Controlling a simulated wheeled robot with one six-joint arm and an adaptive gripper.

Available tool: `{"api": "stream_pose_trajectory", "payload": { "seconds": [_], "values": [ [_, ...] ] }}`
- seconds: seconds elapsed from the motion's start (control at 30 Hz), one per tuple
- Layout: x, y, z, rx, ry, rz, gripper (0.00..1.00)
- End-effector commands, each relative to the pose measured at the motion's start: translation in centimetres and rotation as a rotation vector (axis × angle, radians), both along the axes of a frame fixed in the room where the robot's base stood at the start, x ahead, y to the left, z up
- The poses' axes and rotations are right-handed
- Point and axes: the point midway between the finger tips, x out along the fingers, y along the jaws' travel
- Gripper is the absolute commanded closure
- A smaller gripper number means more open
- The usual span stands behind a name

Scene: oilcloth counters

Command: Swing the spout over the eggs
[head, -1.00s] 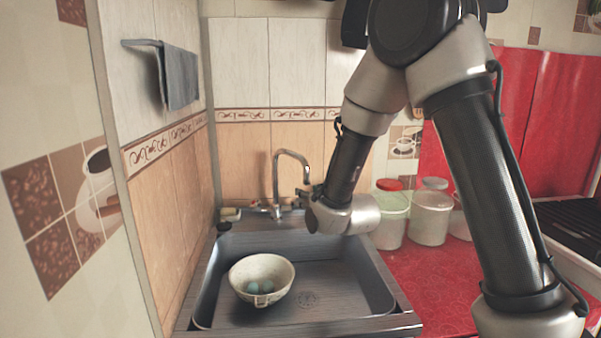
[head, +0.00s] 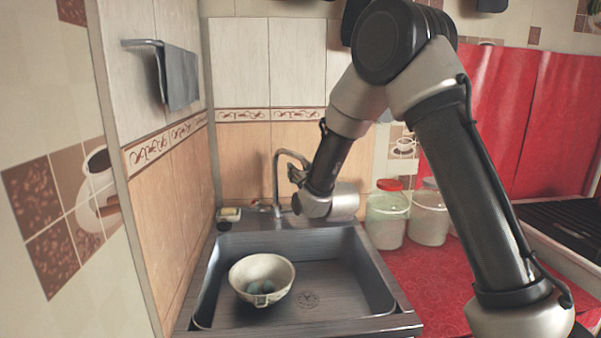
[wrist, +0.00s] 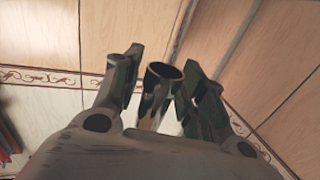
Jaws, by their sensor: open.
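The metal spout (head: 276,178) rises behind the sink and arches over to the right. Its outlet is hidden behind my gripper (head: 298,175) in the head view. In the wrist view the round open end of the spout (wrist: 157,92) lies between the two fingers of my gripper (wrist: 161,68). The fingers are open, one on each side of the tube, with a gap at least on the right; contact on the left I cannot tell.
The grey sink (head: 345,285) has bare floor right of the bowl. A soap dish with a sponge (head: 229,213) stands left of the tap. Lidded jars (head: 386,218) stand on the red counter (head: 425,275) at right. A towel (head: 181,79) hangs on the left wall.

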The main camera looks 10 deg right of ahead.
Motion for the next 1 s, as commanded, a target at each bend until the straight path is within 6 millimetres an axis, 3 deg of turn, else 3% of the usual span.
{"api": "stream_pose_trajectory", "payload": {
  "seconds": [0.1,0.33,0.73,1.0],
  "values": [
    [0.0,0.0,0.0,0.000,0.000,0.000,0.61],
    [0.0,0.0,0.0,0.000,0.000,0.000,1.00],
    [-0.1,0.0,0.0,0.002,0.000,-0.009,1.00],
    [-0.8,1.8,0.1,0.004,-0.001,-0.102,1.00]
  ]
}}
